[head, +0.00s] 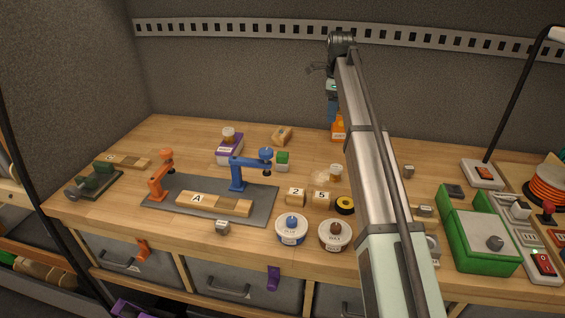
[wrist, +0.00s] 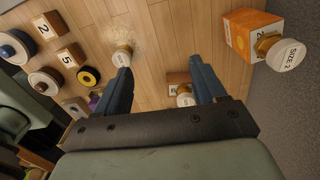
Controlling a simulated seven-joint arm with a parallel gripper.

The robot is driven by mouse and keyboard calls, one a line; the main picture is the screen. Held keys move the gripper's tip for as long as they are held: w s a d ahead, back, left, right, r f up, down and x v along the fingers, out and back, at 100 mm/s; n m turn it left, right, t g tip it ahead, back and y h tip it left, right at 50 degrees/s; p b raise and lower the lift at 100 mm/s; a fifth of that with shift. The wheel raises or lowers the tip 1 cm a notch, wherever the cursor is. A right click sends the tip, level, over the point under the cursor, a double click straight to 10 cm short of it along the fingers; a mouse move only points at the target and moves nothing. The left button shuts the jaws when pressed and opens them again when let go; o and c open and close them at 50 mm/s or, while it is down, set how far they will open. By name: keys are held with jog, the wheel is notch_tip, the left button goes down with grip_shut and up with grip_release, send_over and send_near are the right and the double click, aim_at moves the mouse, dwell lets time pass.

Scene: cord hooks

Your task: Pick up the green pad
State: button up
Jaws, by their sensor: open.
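A small block with a green top (head: 282,156) stands on the bench just right of the blue clamp arm in the head view; it looks like the green pad. I cannot make it out in the wrist view. My gripper (head: 332,112) is raised near the back of the bench, to the right of and beyond the green-topped block. In the wrist view my gripper (wrist: 160,78) is open, its two blue fingers apart. A small wooden block with a white-capped piece (wrist: 182,92) shows between and beyond them, apparently not held.
The blue clamp (head: 237,175) stands left of the green-topped block on a grey mat (head: 262,205). Blocks marked 2 (head: 295,196) and 5 (head: 321,198) are in front. An orange block (wrist: 240,36) is near my gripper. A green box (head: 478,245) is at right.

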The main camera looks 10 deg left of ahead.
jog(key=n, duration=0.2)
send_near(282, 154)
jog(key=w+d+r, duration=0.3)
jog(key=s+a+f, duration=0.2)
jog(key=s+a, duration=0.1)
jog(key=shift+m, duration=0.3)
notch_tip(282, 154, down, 8)
jog(key=shift+w+d, duration=0.15)
jog(key=shift+f, duration=2.6)
jog(key=c, duration=1.1)
